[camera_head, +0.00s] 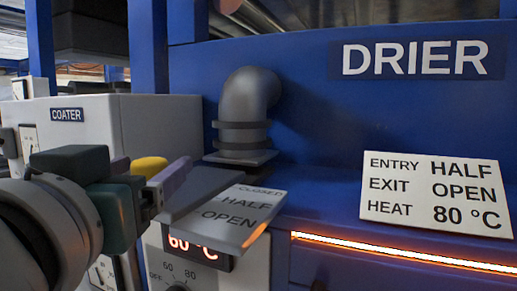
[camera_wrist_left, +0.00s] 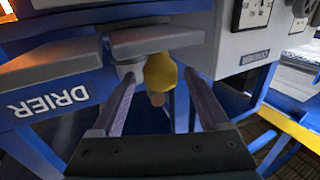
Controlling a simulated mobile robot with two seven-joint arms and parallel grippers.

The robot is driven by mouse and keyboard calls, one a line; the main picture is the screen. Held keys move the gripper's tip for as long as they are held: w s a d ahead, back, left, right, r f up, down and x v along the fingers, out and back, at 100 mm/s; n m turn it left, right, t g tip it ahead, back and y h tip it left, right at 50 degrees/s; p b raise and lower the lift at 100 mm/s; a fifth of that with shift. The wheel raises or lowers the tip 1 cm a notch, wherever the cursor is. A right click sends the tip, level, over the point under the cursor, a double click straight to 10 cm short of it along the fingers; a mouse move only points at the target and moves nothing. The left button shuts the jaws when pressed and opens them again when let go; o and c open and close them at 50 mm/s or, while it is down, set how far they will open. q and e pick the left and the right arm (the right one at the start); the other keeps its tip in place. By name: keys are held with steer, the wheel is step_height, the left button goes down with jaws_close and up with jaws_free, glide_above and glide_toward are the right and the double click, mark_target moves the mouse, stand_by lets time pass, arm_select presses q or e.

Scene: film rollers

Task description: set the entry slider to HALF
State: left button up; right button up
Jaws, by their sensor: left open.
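The entry slider has a yellow knob (camera_head: 149,167) at the left end of a dark grey slab (camera_head: 203,184). A plate (camera_head: 240,215) beside the slab reads CLOSED, HALF and OPEN; the slab hides part of it, and I cannot tell which mark the slider stands at. My left gripper (camera_head: 153,166) is open, with one finger on each side of the knob. In the left wrist view the yellow knob (camera_wrist_left: 160,72) lies between the fingertips (camera_wrist_left: 160,80), with visible gaps on both sides. My right gripper is not in view.
A card (camera_head: 437,193) on the blue drier (camera_head: 320,110) reads ENTRY HALF, EXIT OPEN, HEAT 80 °C. A grey pipe elbow (camera_head: 248,105) rises behind the slab. The white coater box (camera_head: 160,125) stands at the left. A red display (camera_head: 193,246) reads 60 °C above a dial.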

arm_select(q)
steer(key=shift+w+a+p, duration=0.15)
steer(key=shift+w+p, duration=0.2)
steer(key=shift+w, duration=1.85)
jaws_close()
